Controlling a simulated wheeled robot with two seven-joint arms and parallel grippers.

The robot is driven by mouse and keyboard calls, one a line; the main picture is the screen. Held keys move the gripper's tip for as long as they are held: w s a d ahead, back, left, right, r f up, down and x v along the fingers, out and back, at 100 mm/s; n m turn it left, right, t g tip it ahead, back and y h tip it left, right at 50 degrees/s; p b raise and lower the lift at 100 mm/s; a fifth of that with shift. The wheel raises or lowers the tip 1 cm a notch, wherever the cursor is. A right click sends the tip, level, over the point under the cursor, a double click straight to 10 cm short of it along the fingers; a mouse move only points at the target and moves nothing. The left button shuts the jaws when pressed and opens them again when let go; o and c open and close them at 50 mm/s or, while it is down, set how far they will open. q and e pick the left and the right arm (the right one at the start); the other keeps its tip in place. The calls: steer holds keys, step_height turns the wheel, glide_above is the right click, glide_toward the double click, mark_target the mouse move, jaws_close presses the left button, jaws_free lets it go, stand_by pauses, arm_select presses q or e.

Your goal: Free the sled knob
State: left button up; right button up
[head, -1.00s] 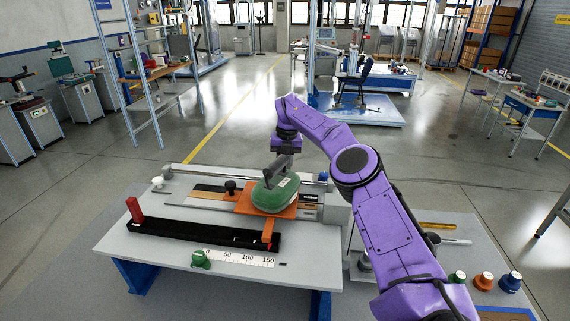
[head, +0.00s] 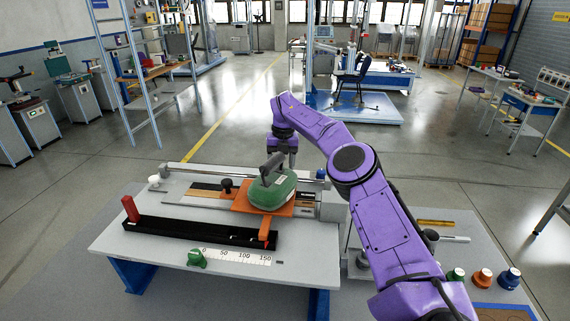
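The orange sled (head: 241,196) sits on the rail of the grey bench, with a green weight (head: 272,192) resting on it. The weight's dark handle (head: 271,167) stands up and tilts to the right. A black knob (head: 226,186) stands at the sled's left edge; I take it to be the sled knob. My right gripper (head: 286,163) hangs pointing down just behind the weight's handle, apart from the black knob. Its fingertips are small and partly hidden, so I cannot tell how wide they are. My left gripper is out of view.
A black track (head: 198,234) with a red block (head: 131,209) at its left end runs along the bench front. A green knob (head: 197,258) sits beside a printed scale (head: 238,257). Green, orange and blue weights (head: 509,279) stand at lower right.

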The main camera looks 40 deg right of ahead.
steer(key=r, duration=0.2)
steer(key=w+r, duration=0.1)
steer(key=shift+d+r, duration=0.3)
steer(key=shift+r, duration=0.1)
arm_select(q)
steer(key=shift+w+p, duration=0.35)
steer(key=shift+p, duration=0.1)
arm_select(e)
step_height(320, 180, up, 7)
steer(key=s, duration=0.1)
steer(key=shift+s+d, duration=0.35)
steer(key=shift+d, duration=0.05)
